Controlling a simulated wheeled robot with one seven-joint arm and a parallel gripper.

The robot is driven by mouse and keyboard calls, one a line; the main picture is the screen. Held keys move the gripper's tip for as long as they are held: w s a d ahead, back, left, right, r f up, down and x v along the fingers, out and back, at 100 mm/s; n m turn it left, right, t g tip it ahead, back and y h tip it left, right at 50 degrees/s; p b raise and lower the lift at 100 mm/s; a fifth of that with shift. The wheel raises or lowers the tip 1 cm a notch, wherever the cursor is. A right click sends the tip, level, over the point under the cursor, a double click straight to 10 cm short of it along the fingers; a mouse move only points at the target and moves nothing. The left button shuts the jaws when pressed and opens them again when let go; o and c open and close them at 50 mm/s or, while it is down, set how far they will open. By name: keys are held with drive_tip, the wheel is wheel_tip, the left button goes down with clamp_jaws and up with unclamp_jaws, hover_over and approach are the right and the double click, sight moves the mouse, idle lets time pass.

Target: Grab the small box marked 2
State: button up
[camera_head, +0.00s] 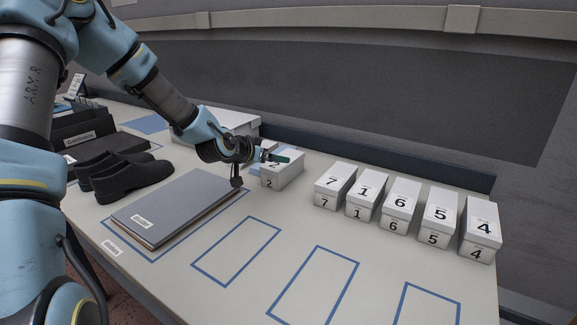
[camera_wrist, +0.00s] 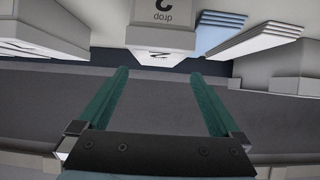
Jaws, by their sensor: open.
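The small white box marked 2 (camera_head: 284,177) stands on the table, left of the row of numbered boxes. In the wrist view a pale box with an upside-down 2 (camera_wrist: 160,35) shows at the top centre, just beyond the fingertips. My gripper (camera_head: 264,160) is at the box's upper left, with a green finger overlapping its top in the head view. In the wrist view my gripper (camera_wrist: 158,76) has its two green fingers wide apart with nothing between them. The gripper partly hides the box's top number. I cannot tell whether a finger touches the box.
White boxes marked 7 (camera_head: 333,186), 1 (camera_head: 365,195), 6 (camera_head: 399,205), 5 (camera_head: 437,217) and 4 (camera_head: 480,229) stand in a row to the right. A grey folder (camera_head: 175,207) and black shoes (camera_head: 125,178) lie left. Blue-outlined table areas in front are empty.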

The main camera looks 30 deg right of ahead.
drive_tip(key=p+x, duration=0.1)
drive_tip(key=x, duration=0.4)
drive_tip(key=shift+d, duration=0.15)
drive_tip(key=p+x, duration=0.3)
drive_tip(key=x, duration=0.1)
drive_tip(key=shift+s+d+f, duration=0.1)
drive_tip(key=shift+w+d+f, duration=0.25)
drive_tip(key=shift+d+f, duration=0.15)
drive_tip(key=shift+c, duration=0.2)
drive_tip(key=c, duration=1.2)
